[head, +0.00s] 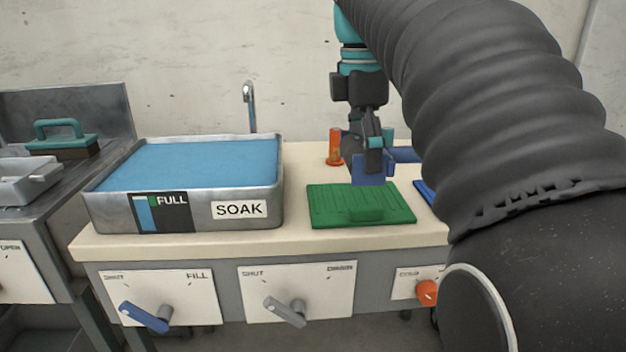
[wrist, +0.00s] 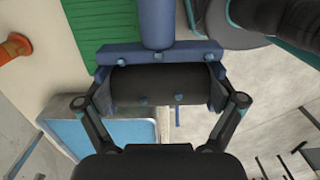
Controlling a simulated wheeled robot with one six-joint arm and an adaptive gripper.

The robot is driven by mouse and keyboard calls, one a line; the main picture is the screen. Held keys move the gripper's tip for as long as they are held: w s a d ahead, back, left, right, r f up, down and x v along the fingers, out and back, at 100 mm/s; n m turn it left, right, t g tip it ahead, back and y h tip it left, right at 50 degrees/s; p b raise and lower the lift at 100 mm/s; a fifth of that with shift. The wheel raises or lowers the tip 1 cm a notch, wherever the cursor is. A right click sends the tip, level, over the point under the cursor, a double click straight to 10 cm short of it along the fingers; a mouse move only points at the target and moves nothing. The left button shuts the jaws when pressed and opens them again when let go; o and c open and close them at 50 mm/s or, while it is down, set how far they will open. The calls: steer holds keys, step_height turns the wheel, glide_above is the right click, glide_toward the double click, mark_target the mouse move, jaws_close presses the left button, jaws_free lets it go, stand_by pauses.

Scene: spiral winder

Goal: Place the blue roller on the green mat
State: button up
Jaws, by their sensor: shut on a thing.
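My gripper (head: 371,145) is shut on the blue roller (head: 370,171), which has a blue frame and handle. In the wrist view, the roller's blue handle (wrist: 156,22) and dark cylinder show, with the fingers of my gripper (wrist: 161,88) gripping the frame at both ends. The green mat (head: 335,207) lies flat on the counter, with a raised green block at its front. In the head view the roller overlaps the mat's back edge; its exact height above the mat is hard to tell. The mat also shows in the wrist view (wrist: 100,25).
A metal basin (head: 105,212) marked SOAK, filled with blue water, stands left of the mat. An orange object (head: 335,148) stands behind the mat. A blue mat (head: 425,192) lies to the right, partly hidden by my arm. Knobs line the counter front (head: 240,243).

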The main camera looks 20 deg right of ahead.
glide_above(330, 198)
step_height(330, 198, down, 6)
steer(key=shift+f, duration=0.2)
steer(key=shift+f+b, duration=0.4)
steer(key=shift+f, duration=1.55)
steer(key=shift+f, duration=0.15)
steer(key=o, duration=1)
steer(key=shift+f, duration=0.1)
step_height(330, 198, up, 12)
steer(key=p, duration=0.2)
steer(key=s+a+f+m+t, duration=0.2)
steer(key=s+a+f+m, duration=0.1)
steer(key=s+f+m, duration=0.2)
steer(key=s+a+f+m+t, duration=0.2)
steer(key=s+f+m, duration=0.3)
steer(key=s+f, duration=0.4)
steer(key=s+a+f+m+t, duration=0.1)
steer(key=s+a+f+m, duration=0.3)
steer(key=s+f, duration=0.3)
step_height(330, 198, down, 3)
steer(key=shift+r+m+t+y, duration=0.1)
steer(key=shift+m+t+y, duration=0.3)
